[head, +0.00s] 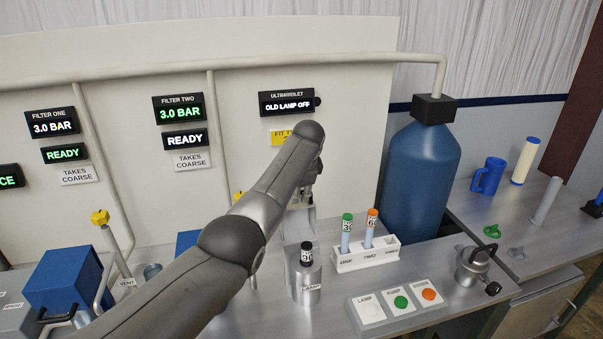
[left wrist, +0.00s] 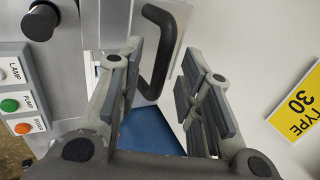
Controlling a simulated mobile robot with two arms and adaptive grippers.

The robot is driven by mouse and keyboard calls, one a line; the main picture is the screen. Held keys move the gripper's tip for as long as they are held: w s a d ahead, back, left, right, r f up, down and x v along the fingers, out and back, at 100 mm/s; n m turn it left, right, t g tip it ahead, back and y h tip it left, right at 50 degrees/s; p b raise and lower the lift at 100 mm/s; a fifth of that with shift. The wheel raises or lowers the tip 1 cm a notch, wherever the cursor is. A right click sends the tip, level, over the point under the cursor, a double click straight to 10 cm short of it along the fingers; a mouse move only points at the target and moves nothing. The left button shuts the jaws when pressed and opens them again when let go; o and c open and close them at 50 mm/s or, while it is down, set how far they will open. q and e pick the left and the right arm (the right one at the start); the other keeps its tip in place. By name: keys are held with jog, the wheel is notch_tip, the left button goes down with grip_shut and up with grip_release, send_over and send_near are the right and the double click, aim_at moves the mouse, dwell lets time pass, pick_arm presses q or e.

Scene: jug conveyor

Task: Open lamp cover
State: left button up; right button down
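My left gripper (left wrist: 163,55) is open in the left wrist view, its two fingers on either side of a black curved handle (left wrist: 172,38). The fingers look apart from the handle; contact cannot be made out. The handle sits by a grey metal housing (left wrist: 112,22), which seems to be the lamp cover. In the head view the left gripper (head: 308,192) points down over the grey housing (head: 298,226), and my arm hides much of it. The display above (head: 286,105) reads OLD LAMP OFF. My right gripper is not in view.
A white rack (head: 366,255) holds green-capped and orange-capped tubes. A button panel (head: 395,307), a kettle-like vessel (head: 474,268) and a large blue tank (head: 420,185) are on the right.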

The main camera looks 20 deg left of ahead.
pick_arm(q)
jog(key=v, duration=0.9)
jog(key=shift+s+r, duration=0.15)
jog(key=shift+r, duration=0.15)
jog(key=shift+d, duration=0.15)
